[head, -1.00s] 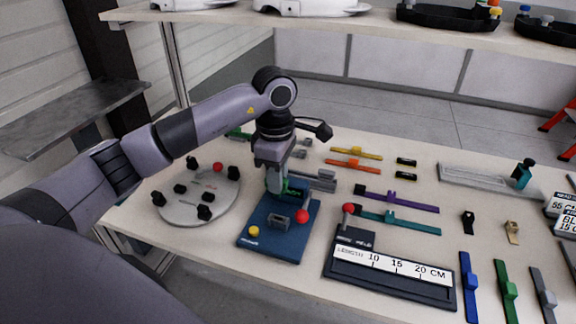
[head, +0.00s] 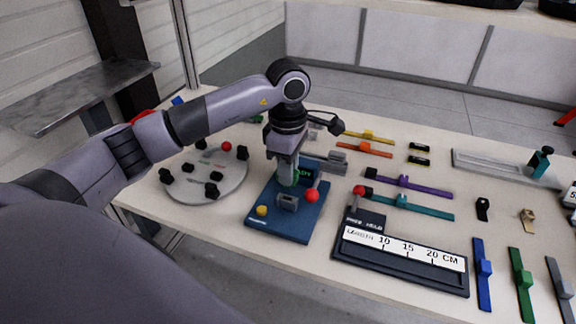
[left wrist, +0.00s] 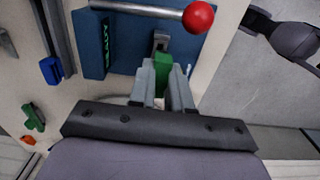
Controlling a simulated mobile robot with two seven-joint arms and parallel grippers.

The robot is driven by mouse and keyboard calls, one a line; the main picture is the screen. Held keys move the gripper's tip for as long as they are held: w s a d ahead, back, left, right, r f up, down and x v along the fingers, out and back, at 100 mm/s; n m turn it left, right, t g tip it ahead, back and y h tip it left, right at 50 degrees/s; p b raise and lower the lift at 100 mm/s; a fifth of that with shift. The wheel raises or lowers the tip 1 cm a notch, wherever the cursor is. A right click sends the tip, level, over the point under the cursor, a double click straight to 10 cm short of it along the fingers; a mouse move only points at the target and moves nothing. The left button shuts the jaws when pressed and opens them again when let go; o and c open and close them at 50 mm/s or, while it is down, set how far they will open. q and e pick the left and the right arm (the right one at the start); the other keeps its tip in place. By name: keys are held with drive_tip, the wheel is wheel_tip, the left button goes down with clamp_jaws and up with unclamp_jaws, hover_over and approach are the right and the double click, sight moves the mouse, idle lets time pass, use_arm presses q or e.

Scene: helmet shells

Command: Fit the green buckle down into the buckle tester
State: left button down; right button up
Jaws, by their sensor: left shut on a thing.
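The green buckle (left wrist: 163,64) is held between the two grey fingers of my left gripper (left wrist: 164,88) in the left wrist view. In the head view my left gripper (head: 287,181) points down over the blue buckle tester (head: 265,222), just behind its grey socket block (head: 288,202). In the left wrist view the buckle's far end is close to the grey socket (left wrist: 161,40); I cannot tell whether they touch. The tester has a red-ball lever (head: 312,196), a yellow button (head: 262,211) and a small display with green text (left wrist: 107,42). My right gripper is not in view.
A round grey plate with black knobs (head: 230,185) stands left of the tester. A length gauge (head: 400,262) stands to its right. Coloured straps, including a purple one (head: 415,186) and a teal one (head: 420,208), lie further right. Bare table lies between several of these.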

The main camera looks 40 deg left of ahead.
sight(288, 188)
use_arm(q)
drive_tip(key=shift+f+b, duration=0.5)
drive_tip(key=shift+f, duration=0.55)
drive_tip(key=shift+f+b, duration=1.35)
drive_tip(key=shift+f, duration=0.2)
idle(0.8)
drive_tip(key=c, duration=1)
unclamp_jaws()
wheel_tip(288, 188, up, 7)
drive_tip(key=shift+r, duration=0.1)
drive_tip(key=shift+s, duration=0.1)
